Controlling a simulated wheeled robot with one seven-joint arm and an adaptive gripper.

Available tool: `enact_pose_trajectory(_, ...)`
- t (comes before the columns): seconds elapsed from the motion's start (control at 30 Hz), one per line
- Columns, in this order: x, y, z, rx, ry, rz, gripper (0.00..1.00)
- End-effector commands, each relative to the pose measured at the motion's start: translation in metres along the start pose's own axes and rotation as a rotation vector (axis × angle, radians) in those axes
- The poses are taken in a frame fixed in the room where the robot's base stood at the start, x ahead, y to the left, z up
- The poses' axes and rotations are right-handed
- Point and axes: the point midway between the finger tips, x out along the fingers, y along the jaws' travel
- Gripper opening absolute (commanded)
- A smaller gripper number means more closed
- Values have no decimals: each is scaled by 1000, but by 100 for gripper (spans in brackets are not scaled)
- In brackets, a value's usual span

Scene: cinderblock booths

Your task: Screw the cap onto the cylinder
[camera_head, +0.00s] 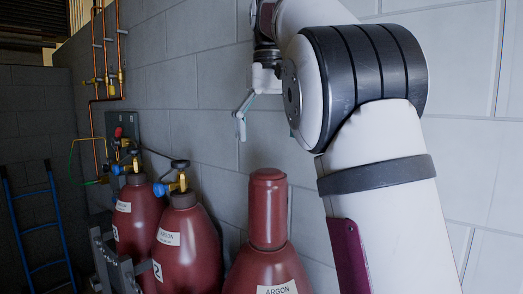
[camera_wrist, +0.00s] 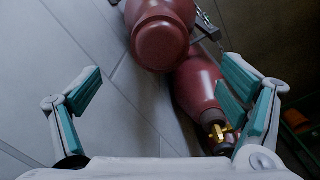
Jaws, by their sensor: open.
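The dark red cap (camera_head: 268,208) stands upright on top of the nearest argon cylinder (camera_head: 262,267) in the head view, a dark red bottle with a white ARGON label. I cannot tell how tightly the cap is seated. In the wrist view the cap's rounded top (camera_wrist: 160,42) faces the camera at the upper middle. My gripper (camera_head: 243,114) is higher than the cap and a little to its left in the head view. In the wrist view its two teal-padded fingers (camera_wrist: 162,78) are spread wide with nothing between them. The cap is beyond the fingertips, apart from them.
One valve (camera_wrist: 217,130) shows near the right finger. A block wall (camera_head: 180,70) runs close behind. A blue ladder (camera_head: 50,225) is at far left.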

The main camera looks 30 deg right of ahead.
Motion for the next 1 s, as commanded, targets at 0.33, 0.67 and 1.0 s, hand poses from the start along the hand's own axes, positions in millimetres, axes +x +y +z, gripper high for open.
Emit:
enact_pose_trajectory(0.33,32,0,0,0,1,-2,90)
enact_pose_trajectory(0.67,68,0,0,-1,0,-2,90)
enact_pose_trajectory(1.0,104,0,1,0,0,-1,90)
